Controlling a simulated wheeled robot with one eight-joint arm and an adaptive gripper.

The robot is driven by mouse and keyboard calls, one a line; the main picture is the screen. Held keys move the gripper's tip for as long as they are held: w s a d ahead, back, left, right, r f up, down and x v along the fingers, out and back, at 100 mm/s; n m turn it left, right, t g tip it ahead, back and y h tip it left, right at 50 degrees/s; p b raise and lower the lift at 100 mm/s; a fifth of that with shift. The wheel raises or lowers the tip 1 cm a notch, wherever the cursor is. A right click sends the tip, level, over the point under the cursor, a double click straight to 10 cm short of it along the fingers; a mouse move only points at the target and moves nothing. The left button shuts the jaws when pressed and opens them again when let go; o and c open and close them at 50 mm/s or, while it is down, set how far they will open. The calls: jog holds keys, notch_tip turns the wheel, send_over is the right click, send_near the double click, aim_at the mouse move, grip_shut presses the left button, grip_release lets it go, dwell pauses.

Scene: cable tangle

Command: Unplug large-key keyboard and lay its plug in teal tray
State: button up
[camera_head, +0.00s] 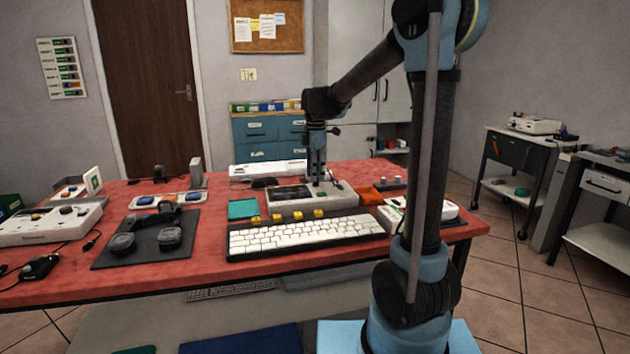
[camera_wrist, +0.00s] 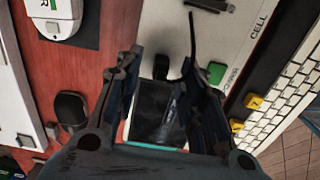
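The white large-key keyboard (camera_head: 305,234) lies on a dark base at the table's front; its keys also show at the right of the wrist view (camera_wrist: 290,95). The teal tray (camera_head: 243,208) lies flat behind the keyboard's left end; it looks empty. My gripper (camera_head: 318,181) points down over a grey device (camera_head: 312,205) behind the keyboard. In the wrist view my gripper's fingers (camera_wrist: 162,75) are apart. A small dark piece (camera_wrist: 160,67), possibly a plug, shows between them with gaps on both sides. I cannot trace the keyboard's cable.
Yellow tags (camera_head: 318,213) line the keyboard's back edge. An orange tray (camera_head: 371,195) and a white device (camera_head: 418,211) stand right. The red table (camera_head: 215,268) has bare room in front.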

jog(key=shift+f, duration=1.3)
grip_shut()
